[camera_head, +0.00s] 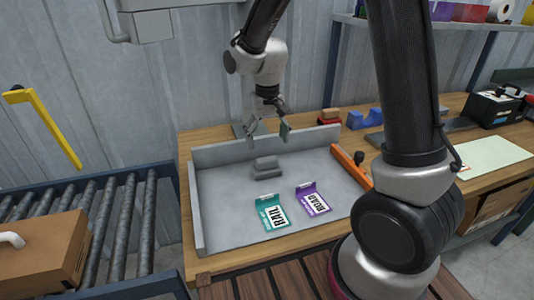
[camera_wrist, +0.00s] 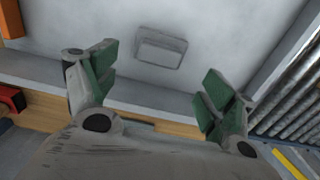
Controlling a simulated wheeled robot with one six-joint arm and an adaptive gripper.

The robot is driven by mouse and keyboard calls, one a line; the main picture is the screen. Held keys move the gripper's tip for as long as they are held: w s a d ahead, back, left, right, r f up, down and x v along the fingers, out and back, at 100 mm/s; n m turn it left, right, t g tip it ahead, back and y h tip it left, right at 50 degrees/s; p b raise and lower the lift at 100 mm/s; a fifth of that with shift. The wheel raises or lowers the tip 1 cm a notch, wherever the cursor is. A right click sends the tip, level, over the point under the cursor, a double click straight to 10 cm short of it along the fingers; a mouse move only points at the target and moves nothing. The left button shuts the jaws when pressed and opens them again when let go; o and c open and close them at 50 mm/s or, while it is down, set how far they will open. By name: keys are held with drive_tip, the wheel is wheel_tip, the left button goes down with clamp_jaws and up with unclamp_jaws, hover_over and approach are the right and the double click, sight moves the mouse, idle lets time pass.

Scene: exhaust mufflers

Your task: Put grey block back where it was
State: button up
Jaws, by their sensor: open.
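The grey block (camera_head: 265,161) is part of a stepped grey shape near the back of the grey tray (camera_head: 222,155). I cannot tell from the head view whether it is one piece or two stacked. In the wrist view a grey block (camera_wrist: 160,48) shows from above, ahead of and between the fingers, apart from them. My gripper (camera_head: 268,131) is open and empty above the back of the tray. Its green-padded fingers (camera_wrist: 158,75) are spread wide in the wrist view.
In the tray's front lie a green RAIL card (camera_head: 272,212) and a purple ROAD card (camera_head: 314,200). An orange bar (camera_head: 351,167) borders the tray's right side. A roller conveyor (camera_head: 122,225) with a cardboard box (camera_head: 45,255) stands at left. The tray's left floor is clear.

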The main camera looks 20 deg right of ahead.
sight(268, 159)
drive_tip(key=s+d+r+t, duration=0.1)
drive_tip(key=s+d+r, duration=0.3)
drive_tip(key=r, duration=0.3)
drive_tip(key=s+d+r+t, duration=0.1)
drive_tip(key=s+d+r, duration=0.35)
drive_tip(key=r, duration=0.25)
drive_tip(key=s+d+r+t, duration=0.1)
drive_tip(key=s+d, duration=0.2)
drive_tip(key=s, duration=0.4)
drive_tip(key=s+d+r+t, duration=0.1)
drive_tip(key=s+d+r, duration=0.1)
drive_tip(key=s, duration=0.5)
drive_tip(key=shift+s+d+r, duration=0.2)
drive_tip(key=shift+s+d, duration=0.05)
drive_tip(key=shift+d, duration=0.45)
